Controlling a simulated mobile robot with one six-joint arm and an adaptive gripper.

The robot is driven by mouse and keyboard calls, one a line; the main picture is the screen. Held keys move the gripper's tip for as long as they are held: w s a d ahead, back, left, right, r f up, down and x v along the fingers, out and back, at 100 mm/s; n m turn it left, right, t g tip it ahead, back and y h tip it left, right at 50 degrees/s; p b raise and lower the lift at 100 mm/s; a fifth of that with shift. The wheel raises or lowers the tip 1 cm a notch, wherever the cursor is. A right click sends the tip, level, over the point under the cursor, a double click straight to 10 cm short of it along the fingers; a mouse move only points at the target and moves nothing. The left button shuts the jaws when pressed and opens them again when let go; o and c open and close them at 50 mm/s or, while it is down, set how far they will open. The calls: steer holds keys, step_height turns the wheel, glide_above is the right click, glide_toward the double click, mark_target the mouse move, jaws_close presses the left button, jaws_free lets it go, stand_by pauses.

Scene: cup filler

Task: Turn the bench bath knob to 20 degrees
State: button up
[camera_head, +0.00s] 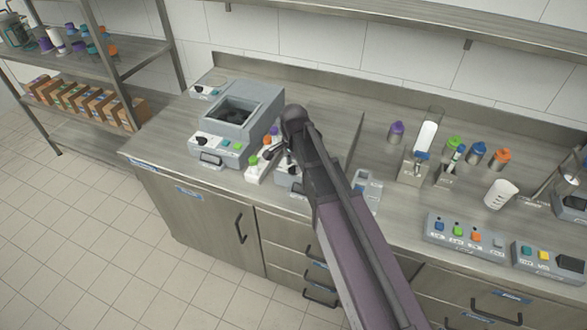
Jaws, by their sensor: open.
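A grey bench bath (262,107) with an open dark basin stands on the left part of the bench. Its front panel has a small dark knob (200,141), a display and coloured buttons; the knob's angle is too small to read. My arm reaches in from the bottom and bends over the bench right of the bath. My gripper (274,156) is small and dark, partly hidden by my arm, and open. It is above a small device with coloured caps, to the right of the bath's front panel and apart from the knob.
A white panel with green and orange knobs (254,161) lies right of the bath. Bottles, a clear cylinder (426,137), a beaker (500,194) and button boxes (464,235) stand to the right. Shelves (75,50) stand left.

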steer(key=shift+f, duration=0.2)
jaws_close()
steer(key=shift+n, duration=0.4)
steer(key=n, duration=1)
steer(key=shift+n, duration=0.3)
steer(key=n, duration=1.2)
steer(key=shift+n, duration=0.4)
